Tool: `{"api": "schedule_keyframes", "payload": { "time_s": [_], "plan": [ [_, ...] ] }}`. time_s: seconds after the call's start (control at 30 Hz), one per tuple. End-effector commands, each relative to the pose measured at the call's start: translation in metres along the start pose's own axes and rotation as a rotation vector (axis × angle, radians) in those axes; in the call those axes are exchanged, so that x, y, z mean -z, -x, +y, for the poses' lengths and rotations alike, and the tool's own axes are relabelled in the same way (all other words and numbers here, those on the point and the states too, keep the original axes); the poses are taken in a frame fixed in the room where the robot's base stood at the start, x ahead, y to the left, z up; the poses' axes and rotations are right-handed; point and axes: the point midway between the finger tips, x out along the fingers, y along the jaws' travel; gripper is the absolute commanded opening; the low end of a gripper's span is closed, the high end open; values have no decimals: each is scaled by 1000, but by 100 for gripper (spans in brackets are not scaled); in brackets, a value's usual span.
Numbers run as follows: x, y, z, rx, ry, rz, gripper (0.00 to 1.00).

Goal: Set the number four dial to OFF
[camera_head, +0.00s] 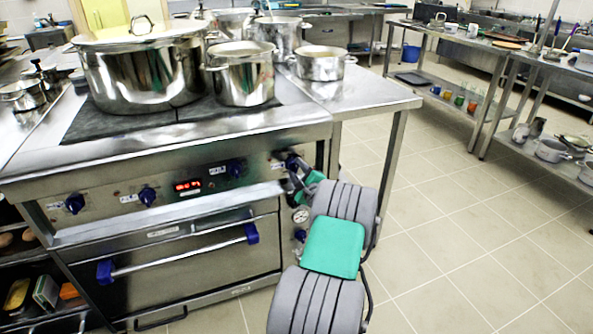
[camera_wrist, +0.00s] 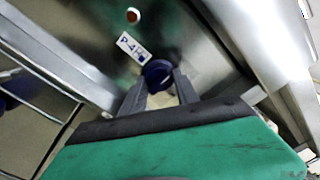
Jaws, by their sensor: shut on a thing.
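The stove's front panel carries a row of dark blue dials. My gripper (camera_head: 297,172) reaches the rightmost dial (camera_head: 291,158), at the right end of the panel. In the wrist view this dial (camera_wrist: 157,72) sits between the two fingertips of my gripper (camera_wrist: 158,84), which is shut on it. A white label (camera_wrist: 131,46) with dark marks, seemingly including a 4, is beside the dial. A small reddish round light (camera_wrist: 132,15) is beyond the label. The dial's pointer mark cannot be made out.
Other dials are at the left (camera_head: 75,203), beside it (camera_head: 147,196) and right of the red display (camera_head: 187,186). The oven door handle (camera_head: 180,262) sticks out below. Several steel pots, including a large stockpot (camera_head: 140,75), stand on top. Tiled floor (camera_head: 450,230) at the right is clear.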

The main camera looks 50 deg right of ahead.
Motion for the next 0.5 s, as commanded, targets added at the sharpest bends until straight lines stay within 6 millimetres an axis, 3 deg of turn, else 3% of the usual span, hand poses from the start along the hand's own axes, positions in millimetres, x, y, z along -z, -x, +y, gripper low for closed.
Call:
{"api": "schedule_keyframes", "payload": {
  "time_s": [0.03, 0.07, 0.3, 0.5],
  "plan": [
    [-2, -1, -1, 1, 2, -3, 0],
    [-2, -1, -1, 1, 2, -3, 38],
    [0, 0, -1, 2, 1, 0, 58],
    [1, 0, -1, 2, 0, 1, 58]
  ]
}}
